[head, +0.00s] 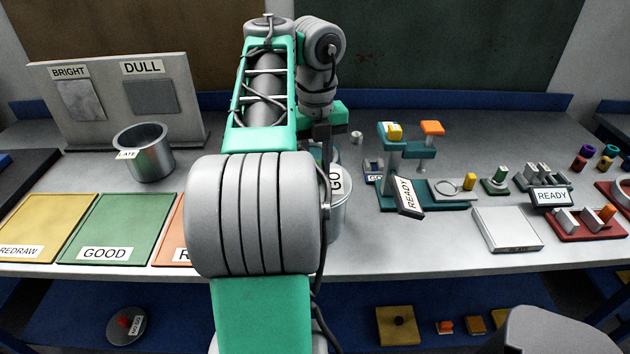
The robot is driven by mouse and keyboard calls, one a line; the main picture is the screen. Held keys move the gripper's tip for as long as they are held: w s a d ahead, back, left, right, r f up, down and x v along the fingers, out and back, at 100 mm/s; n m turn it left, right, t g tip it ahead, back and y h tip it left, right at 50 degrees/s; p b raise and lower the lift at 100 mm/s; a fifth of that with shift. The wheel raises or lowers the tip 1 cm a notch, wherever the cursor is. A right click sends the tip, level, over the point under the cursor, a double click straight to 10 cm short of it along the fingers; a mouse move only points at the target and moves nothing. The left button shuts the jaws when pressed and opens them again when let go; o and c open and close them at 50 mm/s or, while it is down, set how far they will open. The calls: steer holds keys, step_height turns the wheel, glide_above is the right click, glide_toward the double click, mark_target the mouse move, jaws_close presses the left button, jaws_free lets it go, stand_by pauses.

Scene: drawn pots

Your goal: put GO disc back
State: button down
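My gripper (322,132) points down just right of my arm, over a grey metal pot (340,215); its fingertips are too small and covered to read. A white label reading GO (336,180) shows turned sideways at the pot's upper part. I cannot tell whether it belongs to a disc there or to the pot. My arm hides the pot's left side. A small dark blue holder (373,168) with a GO label stands to the right of the pot. A dark disc (118,330) with a red knob and a label that seems to read NO GO lies on the lower shelf.
A second pot labelled LATE (150,160) stands left. Yellow (45,222) and green (130,225) mats lie at front left. A grey block (506,230) lies front right.

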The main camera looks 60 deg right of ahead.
steer(key=shift+r, duration=0.1)
stand_by(0.4)
steer(key=shift+r+p, duration=1.9)
steer(key=shift+p, duration=0.1)
steer(key=shift+r, duration=0.1)
